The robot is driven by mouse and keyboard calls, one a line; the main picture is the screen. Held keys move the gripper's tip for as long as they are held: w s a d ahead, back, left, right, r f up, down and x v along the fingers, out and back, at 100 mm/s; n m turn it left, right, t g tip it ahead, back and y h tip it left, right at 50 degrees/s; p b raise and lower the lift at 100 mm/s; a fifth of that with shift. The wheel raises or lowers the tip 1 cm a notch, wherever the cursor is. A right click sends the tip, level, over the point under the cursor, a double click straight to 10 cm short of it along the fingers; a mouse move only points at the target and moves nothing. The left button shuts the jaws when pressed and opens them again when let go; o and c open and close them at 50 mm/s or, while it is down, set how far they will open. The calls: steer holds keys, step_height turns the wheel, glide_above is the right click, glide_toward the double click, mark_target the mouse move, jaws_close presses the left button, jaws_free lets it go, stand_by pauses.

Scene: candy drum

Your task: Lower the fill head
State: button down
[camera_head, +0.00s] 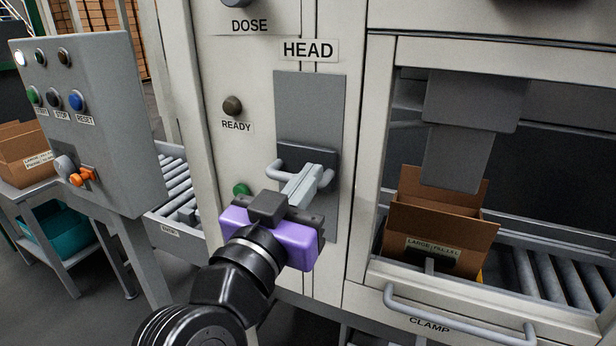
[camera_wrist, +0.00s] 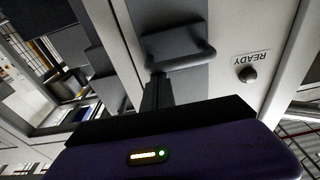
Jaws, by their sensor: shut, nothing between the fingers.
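The HEAD handle (camera_head: 273,168) is a grey bar on a dark sliding block (camera_head: 308,154), set on a tall grey plate (camera_head: 310,100). It also shows in the wrist view (camera_wrist: 185,62). My gripper (camera_head: 316,172), with a purple body, is at the handle with its fingers shut and empty. The fingers cross in front of the bar in the head view; in the wrist view the fingertips (camera_wrist: 158,78) are close to the bar. I cannot tell whether they touch it. The grey fill head (camera_head: 458,158) hangs inside the machine bay, at the open carton (camera_head: 440,225), partly in front of its raised back flap.
A CLAMP handle (camera_head: 455,318) juts out below the bay. A dark READY lamp (camera_head: 232,106) and a green button (camera_head: 241,189) are left of the plate. A control box (camera_head: 90,120) with buttons and an orange-handled switch stands at left, before a roller conveyor (camera_head: 180,185).

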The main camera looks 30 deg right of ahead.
step_height(320, 180, down, 11)
steer(key=b, duration=0.8)
steer(key=shift+f, duration=0.1)
